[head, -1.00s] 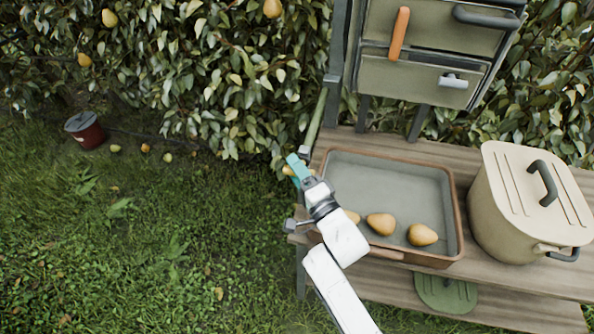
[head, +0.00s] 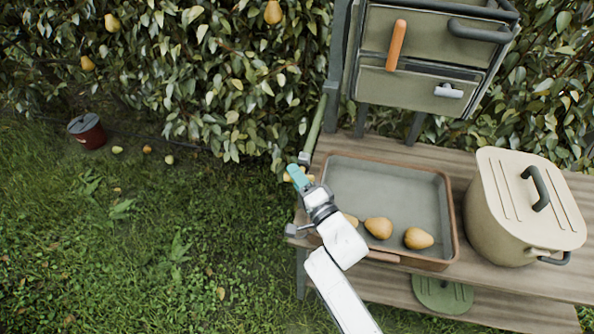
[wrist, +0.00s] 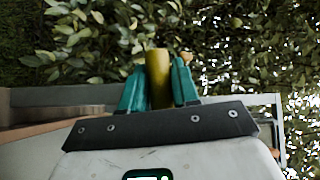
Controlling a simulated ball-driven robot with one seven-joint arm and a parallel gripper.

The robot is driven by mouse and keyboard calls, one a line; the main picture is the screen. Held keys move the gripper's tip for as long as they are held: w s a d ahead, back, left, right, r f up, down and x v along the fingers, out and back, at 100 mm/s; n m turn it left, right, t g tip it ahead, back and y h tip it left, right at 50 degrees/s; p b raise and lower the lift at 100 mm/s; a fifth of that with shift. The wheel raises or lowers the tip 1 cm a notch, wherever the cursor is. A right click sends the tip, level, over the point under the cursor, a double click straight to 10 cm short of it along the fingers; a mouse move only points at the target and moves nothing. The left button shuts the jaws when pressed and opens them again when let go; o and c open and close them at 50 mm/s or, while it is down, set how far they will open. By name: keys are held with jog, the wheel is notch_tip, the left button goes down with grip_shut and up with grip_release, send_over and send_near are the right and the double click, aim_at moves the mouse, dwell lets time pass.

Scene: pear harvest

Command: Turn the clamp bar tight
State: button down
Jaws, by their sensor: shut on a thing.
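The clamp bar is a short olive-yellow rod (wrist: 159,78), held upright in the picture between my two teal fingers in the wrist view. In the head view a small yellow end of the bar (head: 287,177) shows beside the fingers. My gripper (head: 297,177) is shut on it, at the left edge of the wooden bench. A grey metal fitting (head: 293,230) sticks out from the bench's left edge below my gripper. My gripper and wrist hide most of the bar and whatever it joins.
A rimmed tray (head: 455,215) with several pears stands on the bench (head: 480,277), right beside my arm. A lidded beige pot (head: 485,215) stands farther right. A drawer cabinet (head: 415,85) rises behind. Leafy hedge (head: 230,75) lies behind; open grass (head: 150,260) lies left.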

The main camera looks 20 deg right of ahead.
jog(key=n+g+p, duration=0.1)
jog(key=p, duration=0.3)
jog(key=shift+r+p, duration=0.35)
jog(key=n+g+p, duration=0.1)
jog(key=p, duration=0.3)
jog(key=shift+f+g+h, duration=0.1)
jog(key=shift+g+h, duration=0.2)
jog(key=shift+d+f+n+g+h+p, duration=0.1)
jog(key=shift+f+n+g+h+p, duration=0.25)
jog(key=shift+n+g+p, duration=0.65)
jog(key=shift+p, duration=0.55)
jog(key=shift+f+n+g+h, duration=0.1)
jog(key=shift+n+g+h, duration=0.15)
jog(key=shift+n+g, duration=0.05)
jog(key=shift+f+n+g+h+b, duration=0.1)
jog(key=shift+n+g+h+b, duration=0.25)
jog(key=shift+n+g+h, duration=0.75)
jog(key=n+g+h+b, duration=0.1)
jog(key=n+g+h, duration=0.1)
jog(key=g, duration=0.1)
jog(key=shift+s+h, duration=0.15)
jog(key=shift+h, duration=0.25)
jog(key=shift+d+b, duration=0.1)
jog(key=shift+b, duration=0.2)
